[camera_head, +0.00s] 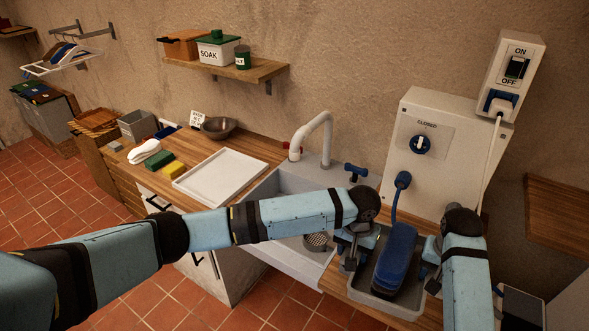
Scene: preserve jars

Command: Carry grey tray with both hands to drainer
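The grey tray (387,301) rests on the wooden counter right of the sink, a shallow box with raised walls. A large blue brush (397,256) with an upright handle is in it. My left gripper (354,260) points down at the tray's left wall. My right gripper (431,276) points down at its right wall. The arms partly hide the far rim, and I cannot tell whether the fingers are shut on the walls. A white, flat, rimmed tray (221,177), which looks like the drainer, lies empty on the counter left of the sink.
The sink (284,187) with its white tap (312,135) lies between the two trays. A white panel (436,155) stands behind the grey tray.

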